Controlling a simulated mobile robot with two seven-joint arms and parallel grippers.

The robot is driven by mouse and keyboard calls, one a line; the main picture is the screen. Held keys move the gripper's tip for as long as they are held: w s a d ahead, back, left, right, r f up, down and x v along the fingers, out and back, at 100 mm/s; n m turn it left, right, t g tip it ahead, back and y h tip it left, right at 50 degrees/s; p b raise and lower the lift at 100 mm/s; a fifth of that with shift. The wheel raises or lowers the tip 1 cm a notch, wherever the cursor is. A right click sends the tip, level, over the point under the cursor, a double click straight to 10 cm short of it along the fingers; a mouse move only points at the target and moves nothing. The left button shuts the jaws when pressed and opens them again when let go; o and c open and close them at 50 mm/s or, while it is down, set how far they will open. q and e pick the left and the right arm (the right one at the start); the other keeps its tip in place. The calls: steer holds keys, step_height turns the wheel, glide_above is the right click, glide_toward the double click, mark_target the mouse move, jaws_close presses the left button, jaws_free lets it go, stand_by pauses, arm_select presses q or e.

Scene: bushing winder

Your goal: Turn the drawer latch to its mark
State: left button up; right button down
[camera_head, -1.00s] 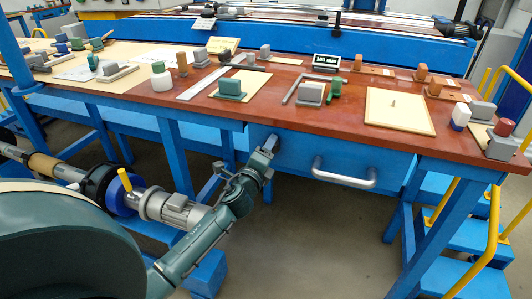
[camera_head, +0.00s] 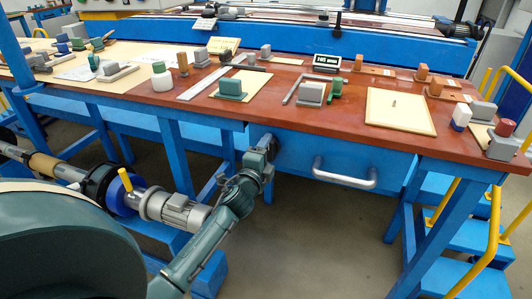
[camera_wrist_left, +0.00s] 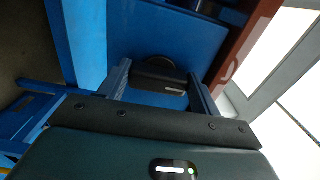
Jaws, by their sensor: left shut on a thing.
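The blue drawer (camera_head: 338,157) with its grey bar handle (camera_head: 344,175) sits under the red-brown bench top. My left gripper (camera_head: 274,147) is at the left end of the drawer front. In the left wrist view the drawer latch (camera_wrist_left: 158,77) is a dark block with a small white line, in front of a round dark base on the blue face. My left gripper's fingers (camera_wrist_left: 161,85) stand on either side of the latch, shut on it. In the head view the gripper hides most of the latch. I cannot make out its target mark. My right gripper is not in view.
The bench top (camera_head: 350,92) above carries several blocks, boards and a small display (camera_head: 327,62). A blue bench leg (camera_head: 178,158) stands left of my arm. Blue steps with yellow rails (camera_head: 480,235) are at the right. The floor below the drawer is clear.

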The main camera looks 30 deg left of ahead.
arm_select(q)
steer(key=o, duration=1)
steer(key=shift+s, duration=0.15)
steer(key=v, duration=1.3)
steer(key=shift+f, duration=0.1)
